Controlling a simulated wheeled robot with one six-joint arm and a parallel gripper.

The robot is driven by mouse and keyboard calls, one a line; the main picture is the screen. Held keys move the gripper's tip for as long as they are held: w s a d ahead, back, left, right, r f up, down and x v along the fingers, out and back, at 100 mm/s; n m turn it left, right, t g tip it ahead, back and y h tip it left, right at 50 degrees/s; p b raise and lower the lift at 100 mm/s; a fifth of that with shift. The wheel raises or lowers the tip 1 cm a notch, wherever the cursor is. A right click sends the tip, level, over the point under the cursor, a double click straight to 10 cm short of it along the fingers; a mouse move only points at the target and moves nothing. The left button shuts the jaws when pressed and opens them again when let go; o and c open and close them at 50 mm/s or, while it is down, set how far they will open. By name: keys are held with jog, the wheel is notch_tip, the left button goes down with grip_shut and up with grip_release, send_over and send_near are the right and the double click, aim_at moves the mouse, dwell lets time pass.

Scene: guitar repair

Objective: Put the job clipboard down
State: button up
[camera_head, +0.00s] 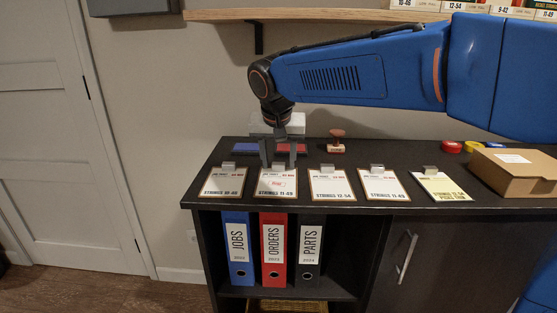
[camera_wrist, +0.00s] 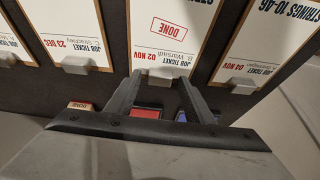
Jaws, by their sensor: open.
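Several job clipboards lie in a row along the front of the dark counter. The second from the left, the clipboard (camera_head: 277,187) marked STRINGS 11-49, bears a red DONE stamp. In the wrist view this clipboard (camera_wrist: 165,14) shows the DONE stamp and 02 NOV. My gripper (camera_head: 278,161) is at its clip end, pointing down, with its fingers apart. In the wrist view my gripper (camera_wrist: 160,78) has one finger on each side of that end. The clipboard lies flat on the counter, and I cannot tell whether a finger touches it.
Neighbouring clipboards (camera_head: 225,184) (camera_head: 331,186) lie close on both sides. Behind are a blue pad (camera_head: 245,147), a red pad (camera_head: 297,148) and a wooden stamp (camera_head: 337,142). A cardboard box (camera_head: 515,172) stands at right. A wall shelf (camera_head: 300,16) hangs above.

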jog(key=shift+r, duration=0.1)
jog(key=s+v, duration=0.1)
jog(key=v, duration=1.6)
jog(key=s+d+f, duration=0.2)
jog(key=d+f, duration=0.1)
jog(key=d, duration=0.3)
jog(key=s+d+f, duration=0.3)
jog(key=d+f, duration=0.1)
jog(key=d, duration=0.2)
jog(key=s+d+f, duration=0.2)
jog(key=d+f, duration=0.2)
jog(key=d, duration=0.2)
jog(key=shift+s+d, duration=0.2)
jog(key=shift+d, duration=0.2)
jog(key=s+d+f, duration=0.5)
jog(key=s+f, duration=0.2)
jog(key=f, duration=0.2)
jog(key=s+d+f, duration=0.6)
jog(key=s+f, duration=0.1)
jog(key=f, duration=0.3)
jog(key=shift+s+n, duration=0.3)
jog(key=shift+s, duration=0.05)
jog(key=shift+d, duration=0.15)
